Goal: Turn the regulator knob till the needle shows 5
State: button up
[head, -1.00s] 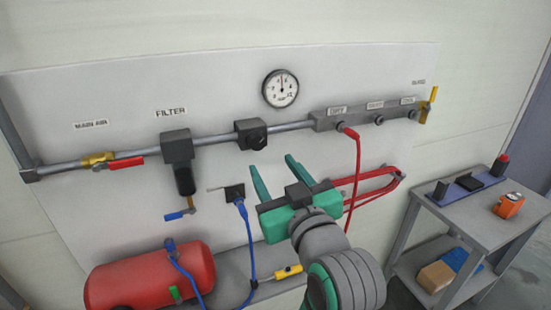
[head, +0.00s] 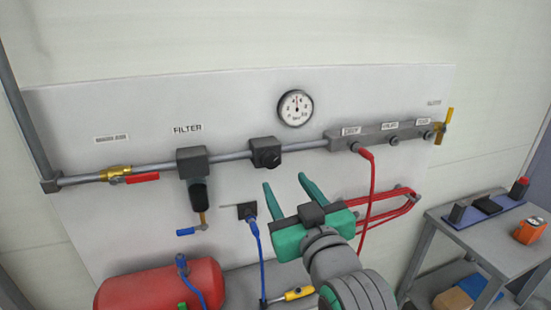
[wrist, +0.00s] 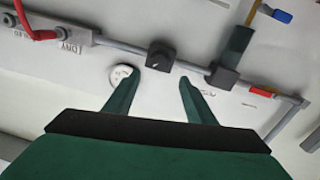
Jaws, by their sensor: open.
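The regulator with its black knob (head: 266,154) sits on the grey pipe in the middle of the panel. In the wrist view the knob (wrist: 159,57) lies beyond the fingertips, between them and apart from them. The round white gauge (head: 295,108) is above and right of the knob; its needle points roughly upward, and the figures are too small to read. In the wrist view the gauge (wrist: 122,76) is partly hidden by a finger. My green gripper (head: 285,187) is open and empty, in front of the panel below the knob.
The filter (head: 192,165) hangs left of the regulator, with a blue-handled valve below. The manifold (head: 385,136) with a red hose (head: 372,195) is at right. A red tank (head: 160,287) is low left. A cart (head: 475,235) stands at right. The panel around the knob is clear.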

aim_at(272, 161)
jog(key=x, duration=1)
jog(key=shift+w+a, duration=0.25)
jog(key=c, duration=1)
jog(key=shift+m, duration=0.7)
jog(key=shift+c, duration=0.2)
jog(key=o, duration=1)
jog(key=shift+o, duration=0.2)
